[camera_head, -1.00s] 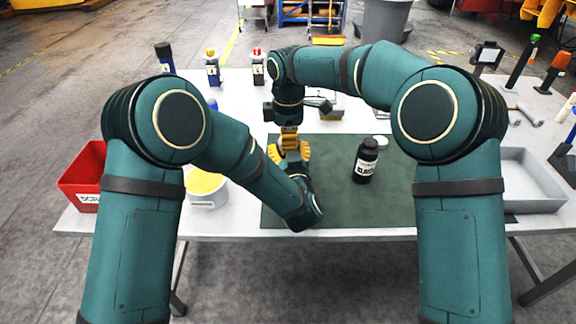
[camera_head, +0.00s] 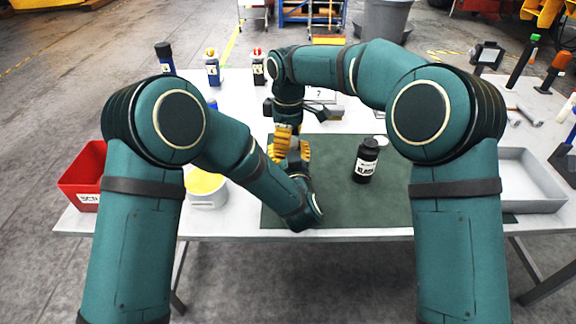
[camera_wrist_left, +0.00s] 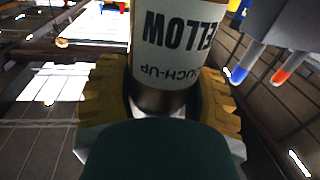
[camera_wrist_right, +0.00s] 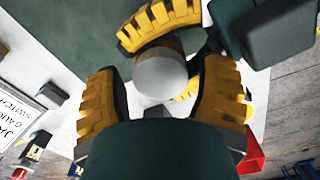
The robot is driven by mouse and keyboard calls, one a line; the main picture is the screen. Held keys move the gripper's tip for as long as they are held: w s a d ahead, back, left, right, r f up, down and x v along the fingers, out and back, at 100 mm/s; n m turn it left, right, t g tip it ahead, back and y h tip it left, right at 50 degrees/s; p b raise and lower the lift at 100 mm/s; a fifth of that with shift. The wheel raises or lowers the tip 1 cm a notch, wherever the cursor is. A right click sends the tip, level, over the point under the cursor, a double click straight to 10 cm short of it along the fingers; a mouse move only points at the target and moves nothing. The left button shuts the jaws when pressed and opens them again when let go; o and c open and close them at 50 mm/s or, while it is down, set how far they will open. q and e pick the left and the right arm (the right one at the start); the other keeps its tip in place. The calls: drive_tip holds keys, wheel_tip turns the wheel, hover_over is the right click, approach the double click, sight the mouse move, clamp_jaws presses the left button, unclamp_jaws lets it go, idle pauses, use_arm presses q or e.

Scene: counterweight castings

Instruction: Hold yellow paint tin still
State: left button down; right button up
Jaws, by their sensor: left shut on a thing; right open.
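The yellow paint tin shows in the left wrist view as a cylinder (camera_wrist_left: 176,40) with a white label reading YELLOW TOUCH-UP, upside down there. My left gripper (camera_wrist_left: 160,95) is shut on it, one yellow finger on each side. In the right wrist view the tin's pale round top (camera_wrist_right: 160,76) lies between the fingers of my right gripper (camera_wrist_right: 158,92), which is open. Whether the right fingers touch the tin cannot be told. In the head view my right gripper (camera_head: 284,140) points down over the left one, and the tin is hidden among the fingers.
A black bottle (camera_head: 366,160) labelled BLACK stands on the green mat (camera_head: 340,205), right of the grippers. A white tub (camera_head: 207,199) with yellow contents and a red bin (camera_head: 80,182) are at left. A grey tray (camera_head: 530,195) is at right. Several bottles line the back.

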drive_tip(key=shift+r, duration=2.25)
drive_tip(key=shift+c, duration=0.8)
drive_tip(key=shift+r+n, duration=1.75)
drive_tip(key=shift+n, duration=0.05)
drive_tip(key=shift+f, duration=0.15)
drive_tip(key=shift+f, duration=3.9)
